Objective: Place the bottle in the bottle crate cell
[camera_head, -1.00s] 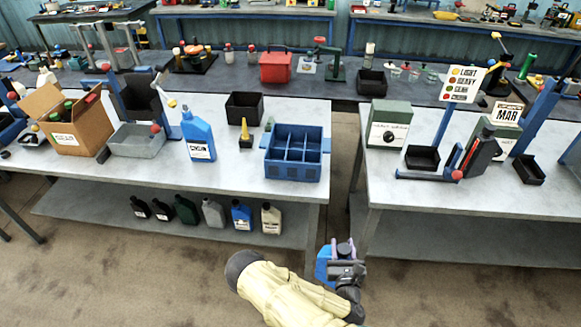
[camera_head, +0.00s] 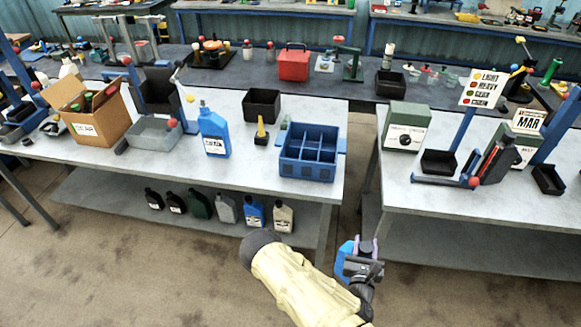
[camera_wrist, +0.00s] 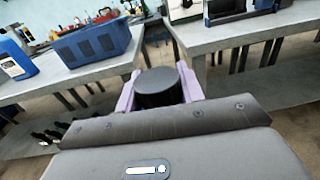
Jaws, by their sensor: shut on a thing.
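My gripper (camera_head: 367,248) is shut on a blue bottle (camera_head: 346,262), low in front of the gap between the two tables. In the wrist view the bottle's black cap (camera_wrist: 159,88) sits between the two pale purple fingers; the bottle's body is hidden there. The blue bottle crate (camera_head: 307,172) stands on the left table near its right end, with several open cells that look empty. It also shows in the wrist view (camera_wrist: 92,46), up and to the left. My gripper is apart from the crate, in front of it and lower.
A blue jug (camera_head: 213,138), a yellow-and-black funnel-like item (camera_head: 261,133) and a black bin (camera_head: 262,105) stand left of the crate. Several bottles line the lower shelf (camera_head: 110,200). The right table (camera_head: 400,180) holds a grey-green box (camera_head: 407,127) and stands. Floor in front is clear.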

